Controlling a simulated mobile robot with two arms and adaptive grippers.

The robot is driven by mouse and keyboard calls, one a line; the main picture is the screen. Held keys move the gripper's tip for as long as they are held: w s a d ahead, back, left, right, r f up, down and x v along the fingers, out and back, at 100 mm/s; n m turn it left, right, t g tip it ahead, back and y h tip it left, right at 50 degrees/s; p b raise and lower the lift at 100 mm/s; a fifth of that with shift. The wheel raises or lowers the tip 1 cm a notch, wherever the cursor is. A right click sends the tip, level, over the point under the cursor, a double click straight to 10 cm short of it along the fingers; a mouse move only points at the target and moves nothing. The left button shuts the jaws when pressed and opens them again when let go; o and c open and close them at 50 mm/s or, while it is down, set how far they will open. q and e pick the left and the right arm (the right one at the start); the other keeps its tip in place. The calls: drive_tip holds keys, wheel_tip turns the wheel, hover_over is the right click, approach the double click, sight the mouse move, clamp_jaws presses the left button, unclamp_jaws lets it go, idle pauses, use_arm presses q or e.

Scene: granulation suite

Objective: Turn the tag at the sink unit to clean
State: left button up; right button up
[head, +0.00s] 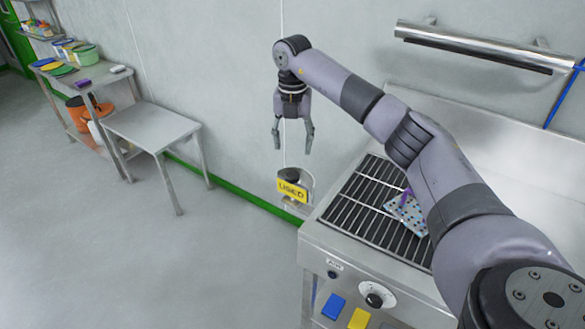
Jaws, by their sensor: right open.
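The yellow tag (292,190) reads "USED". It hangs upright near the wall, at the far left corner of the metal unit with the black slatted top (362,200). My right gripper (293,149) is open and empty, pointing down. It appears above the tag and apart from it. My right arm reaches in from the right across the unit and hides part of its top. The other side of the tag is hidden. My left gripper is not in the picture.
A patterned cloth-like item (408,214) lies on the slats. A knob (375,299) and blue and yellow pieces are at the unit's front. A steel rail (485,48) is on the wall. A low table (152,126) stands left. The floor between is clear.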

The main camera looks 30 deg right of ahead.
sight(292, 175)
wheel_tip(292, 175, down, 10)
drive_tip(key=shift+f+p, duration=0.1)
drive_tip(key=shift+p, duration=0.9)
drive_tip(key=c, duration=1.2)
drive_tip(key=shift+o, duration=0.2)
